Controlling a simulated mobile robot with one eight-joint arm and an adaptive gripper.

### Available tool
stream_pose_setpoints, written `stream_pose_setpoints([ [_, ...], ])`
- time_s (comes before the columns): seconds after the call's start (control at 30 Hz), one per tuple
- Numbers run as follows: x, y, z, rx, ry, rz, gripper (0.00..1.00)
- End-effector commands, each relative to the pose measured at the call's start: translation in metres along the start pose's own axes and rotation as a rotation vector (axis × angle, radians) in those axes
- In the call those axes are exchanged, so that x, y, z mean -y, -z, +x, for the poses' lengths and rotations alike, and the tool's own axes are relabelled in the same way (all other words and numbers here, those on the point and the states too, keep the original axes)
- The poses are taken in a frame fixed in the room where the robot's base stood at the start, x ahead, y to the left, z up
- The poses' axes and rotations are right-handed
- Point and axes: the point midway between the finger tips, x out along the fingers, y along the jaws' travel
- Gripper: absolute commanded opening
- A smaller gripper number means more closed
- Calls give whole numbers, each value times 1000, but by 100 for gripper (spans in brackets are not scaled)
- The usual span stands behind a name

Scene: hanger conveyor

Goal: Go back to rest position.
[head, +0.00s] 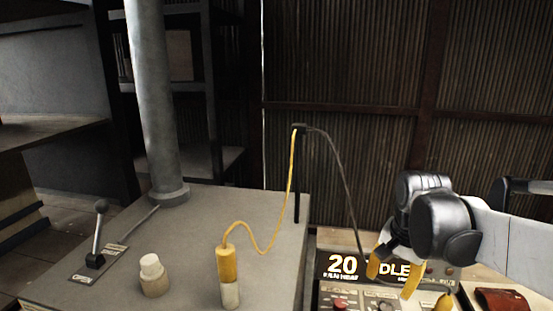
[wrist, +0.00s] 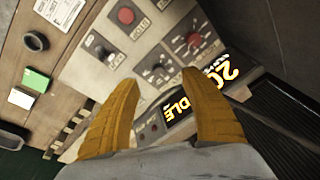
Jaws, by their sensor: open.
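My gripper (head: 392,283) is at the right in the head view, in front of a control box with a lit display (head: 343,265) reading "20" and, partly covered by my gripper, "DLE". In the wrist view my gripper's two yellow fingers (wrist: 160,105) are spread apart with nothing between them. Beyond them is the control panel (wrist: 125,75) with red and dark knobs; the display (wrist: 228,72) shows turned round at the right.
A grey table (head: 190,240) carries a lever (head: 98,235), a white-topped knob (head: 151,270) and a yellow-and-white cylinder (head: 228,275) with a yellow cable running to a post (head: 297,175). A grey column (head: 155,100) stands at the table's back. A green block (wrist: 36,80) lies on a wooden surface.

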Motion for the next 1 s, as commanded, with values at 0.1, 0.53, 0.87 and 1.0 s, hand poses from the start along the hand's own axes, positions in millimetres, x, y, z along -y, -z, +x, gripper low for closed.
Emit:
stream_pose_setpoints([
  [0.1,-7,-31,-14,-67,51,-149,53],
  [0.53,-34,-121,-22,-334,178,-651,53],
  [0.87,-40,-137,-18,-406,196,-763,53],
  [1.0,-40,-136,-18,-405,196,-762,53],
])
